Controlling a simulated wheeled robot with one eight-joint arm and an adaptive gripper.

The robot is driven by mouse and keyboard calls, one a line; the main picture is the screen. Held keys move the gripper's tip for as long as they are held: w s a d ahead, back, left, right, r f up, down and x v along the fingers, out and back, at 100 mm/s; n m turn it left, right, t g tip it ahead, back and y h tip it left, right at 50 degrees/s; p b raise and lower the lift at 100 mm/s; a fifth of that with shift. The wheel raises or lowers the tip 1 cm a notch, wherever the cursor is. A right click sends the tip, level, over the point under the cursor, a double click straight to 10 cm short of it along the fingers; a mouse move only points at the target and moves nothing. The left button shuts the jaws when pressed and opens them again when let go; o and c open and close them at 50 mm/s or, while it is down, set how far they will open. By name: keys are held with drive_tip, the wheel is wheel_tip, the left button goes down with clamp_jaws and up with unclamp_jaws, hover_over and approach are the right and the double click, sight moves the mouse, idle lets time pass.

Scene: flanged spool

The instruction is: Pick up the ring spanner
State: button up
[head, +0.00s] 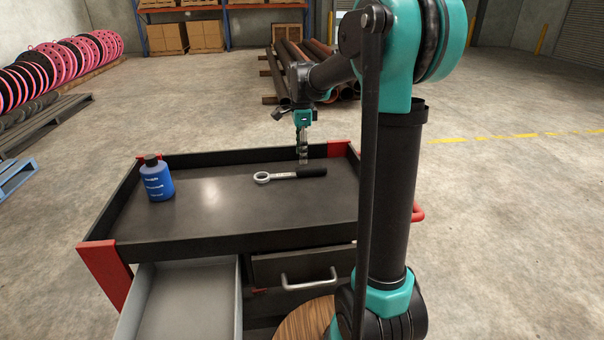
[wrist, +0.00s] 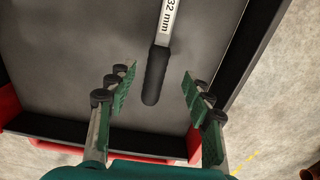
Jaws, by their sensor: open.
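The ring spanner (head: 284,175) lies flat on the top of a dark tool cart (head: 215,205). It has a silver ring end on the left and a black grip on the right. In the wrist view its black handle (wrist: 156,76) points toward my gripper, with "32 mm" on the shank; the ring end is out of that view. My gripper (head: 303,160) hangs pointing down by the handle end. In the wrist view my gripper (wrist: 160,80) has its green-padded fingers apart, one on each side of the handle, with nothing held. Its height above the cart is hard to tell.
A blue bottle (head: 157,179) stands on the cart's left part. A raised rim with red corners (head: 110,268) borders the top. A grey drawer (head: 185,305) is pulled out at the front left. The cart top around the spanner is clear.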

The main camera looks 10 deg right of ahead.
sight(302, 168)
drive_tip(key=shift+s+d+f, duration=0.1)
drive_tip(key=shift+f, duration=2.75)
drive_tip(key=shift+c, duration=0.6)
clamp_jaws()
